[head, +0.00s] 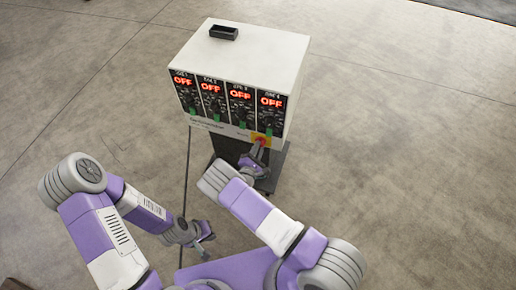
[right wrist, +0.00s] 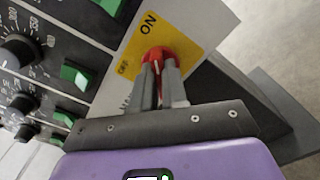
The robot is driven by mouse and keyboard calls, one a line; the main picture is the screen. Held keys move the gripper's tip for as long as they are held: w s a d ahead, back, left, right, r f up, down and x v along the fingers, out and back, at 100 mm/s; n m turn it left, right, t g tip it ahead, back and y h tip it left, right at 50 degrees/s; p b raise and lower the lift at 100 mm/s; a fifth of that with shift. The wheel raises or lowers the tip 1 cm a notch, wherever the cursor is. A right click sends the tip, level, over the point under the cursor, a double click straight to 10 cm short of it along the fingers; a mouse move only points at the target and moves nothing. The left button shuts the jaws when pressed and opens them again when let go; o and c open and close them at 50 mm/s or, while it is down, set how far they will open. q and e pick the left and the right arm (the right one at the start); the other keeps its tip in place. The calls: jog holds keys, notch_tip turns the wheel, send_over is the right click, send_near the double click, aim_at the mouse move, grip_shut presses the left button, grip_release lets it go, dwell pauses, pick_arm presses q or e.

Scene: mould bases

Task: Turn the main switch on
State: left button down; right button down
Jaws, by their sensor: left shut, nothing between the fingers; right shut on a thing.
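The main switch is a red rotary knob (right wrist: 157,58) on a yellow plate (right wrist: 185,30) marked ON and OFF, low on the right of the controller's front. In the head view the yellow plate (head: 262,140) shows just beyond my right gripper (head: 259,150). In the right wrist view my right gripper (right wrist: 160,85) is shut on the red knob, with a finger on either side of it. The knob's exact setting is hard to tell behind the fingers. My left gripper (head: 205,236) is shut and empty, low and well away from the controller.
The white controller box (head: 255,50) stands on a dark stand, with several zone modules reading OFF in red and green rocker switches (right wrist: 75,75) below. A small black tray (head: 223,32) sits on top. A dark cable (head: 187,170) runs down the left. The concrete floor around is clear.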

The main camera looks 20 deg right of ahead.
jog(key=shift+f, duration=0.1)
jog(key=c, duration=1.2)
grip_release()
jog(key=shift+o, duration=0.2)
jog(key=p+v, duration=0.2)
jog(key=v, duration=0.5)
jog(key=shift+s+a, duration=0.2)
jog(key=shift+s, duration=0.1)
